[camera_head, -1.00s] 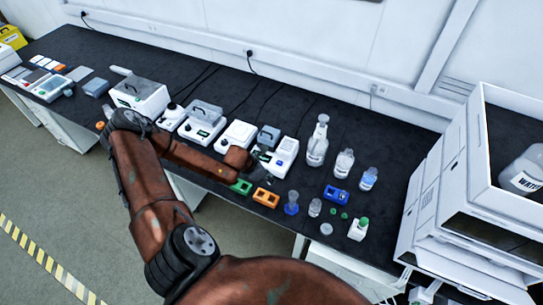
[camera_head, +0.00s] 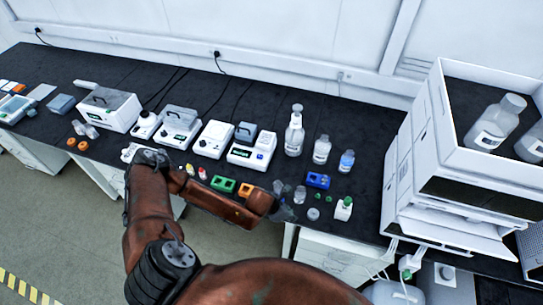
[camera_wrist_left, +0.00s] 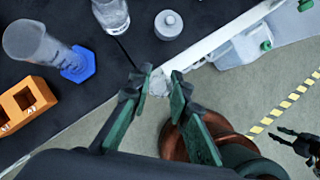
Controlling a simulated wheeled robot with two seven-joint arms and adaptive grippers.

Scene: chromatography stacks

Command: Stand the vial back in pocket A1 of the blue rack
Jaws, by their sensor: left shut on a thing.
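My left gripper (camera_head: 285,212) is at the bench's front edge in the head view, right of the orange rack (camera_head: 247,189). In the left wrist view the left gripper (camera_wrist_left: 156,88) is shut on a small clear vial (camera_wrist_left: 158,82), mostly hidden between the fingers. The blue rack (camera_head: 318,180) lies on the bench beyond the gripper and to its right, apart from it. Its pockets are too small to tell apart. My right gripper (camera_wrist_left: 300,143) shows small at the right edge of the left wrist view; its opening is unclear.
A cylinder with a blue foot (camera_wrist_left: 40,45) and a clear beaker (camera_wrist_left: 110,14) stand near the gripper. A green-capped bottle (camera_head: 343,208) stands right of it. Taller bottles (camera_head: 295,135) stand behind the blue rack. A green rack (camera_head: 223,184) lies to the left.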

